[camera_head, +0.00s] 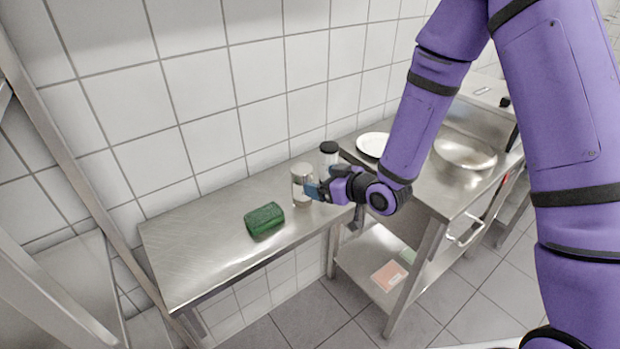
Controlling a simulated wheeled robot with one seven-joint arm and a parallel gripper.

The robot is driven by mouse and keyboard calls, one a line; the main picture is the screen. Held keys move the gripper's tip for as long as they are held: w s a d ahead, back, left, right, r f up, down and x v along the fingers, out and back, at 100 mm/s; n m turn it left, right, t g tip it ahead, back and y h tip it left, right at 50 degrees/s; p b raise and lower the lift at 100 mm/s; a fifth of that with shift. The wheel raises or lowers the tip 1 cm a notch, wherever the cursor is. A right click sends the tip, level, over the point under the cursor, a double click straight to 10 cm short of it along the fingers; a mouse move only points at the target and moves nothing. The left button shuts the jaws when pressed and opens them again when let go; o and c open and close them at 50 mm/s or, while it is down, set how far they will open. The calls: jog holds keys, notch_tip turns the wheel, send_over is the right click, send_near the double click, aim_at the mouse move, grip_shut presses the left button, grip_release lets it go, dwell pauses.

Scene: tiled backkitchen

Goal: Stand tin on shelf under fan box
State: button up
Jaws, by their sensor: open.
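A silvery cylindrical tin (301,184) stands upright on the steel wall bench (190,240). My gripper (312,188) is open and reaches in from the right, its fingertips at the tin's right side. The near fingertip overlaps the tin in the picture; I cannot tell whether they touch. No fan box can be made out. A low shelf (352,250) shows under the steel table at right, but I cannot tell whether it is the task's shelf.
A black-lidded jar (329,156) stands close behind my gripper. A dark green ridged object (264,219) lies left of the tin. A white plate (373,144) and a round metal pan (466,152) are on the right table. The bench's left part is clear.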

jog(key=shift+v, duration=2.15)
jog(key=s+d+r+m+h, duration=0.15)
jog(key=d+r+h, duration=0.25)
jog(key=d+r, duration=0.4)
jog(key=s+d+r+m+h, duration=0.1)
jog(key=d+r+m+h, duration=0.1)
jog(key=d+r+h, duration=0.5)
jog(key=s+d+r+m+g, duration=0.1)
jog(key=s+d+r, duration=0.1)
jog(key=s+r, duration=0.2)
jog(key=s+d+r+m+g, duration=0.1)
jog(key=s+r, duration=0.4)
jog(key=s, duration=0.6)
jog(key=s+d+r+m+g+y, duration=0.1)
jog(key=s+d+r+m+g, duration=0.1)
jog(key=s, duration=0.6)
notch_tip(320, 180, up, 2)
jog(key=shift+s+d+r+m+g, duration=0.2)
jog(key=shift+d+m+g, duration=0.15)
jog(key=shift+m, duration=0.4)
jog(key=shift+f, duration=0.1)
jog(key=shift+c, duration=0.5)
